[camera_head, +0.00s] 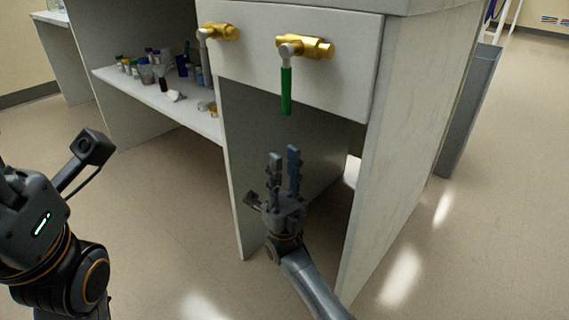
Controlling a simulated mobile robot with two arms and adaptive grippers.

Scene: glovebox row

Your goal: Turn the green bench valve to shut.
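The green bench valve (286,90) has a green lever that hangs straight down from a brass body (312,47) on the white front panel of the bench. My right gripper (284,156) is below the green lever, pointing up, with a gap between its two fingers and nothing between them. Its fingertips are apart from the lever in the picture. My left gripper's fingers are out of the frame; part of my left arm (50,230) shows at the left edge.
A shelf (192,112) with several small bottles and jars stands at the left. The bench's side panel (410,140) rises right of my gripper. Open floor lies in front.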

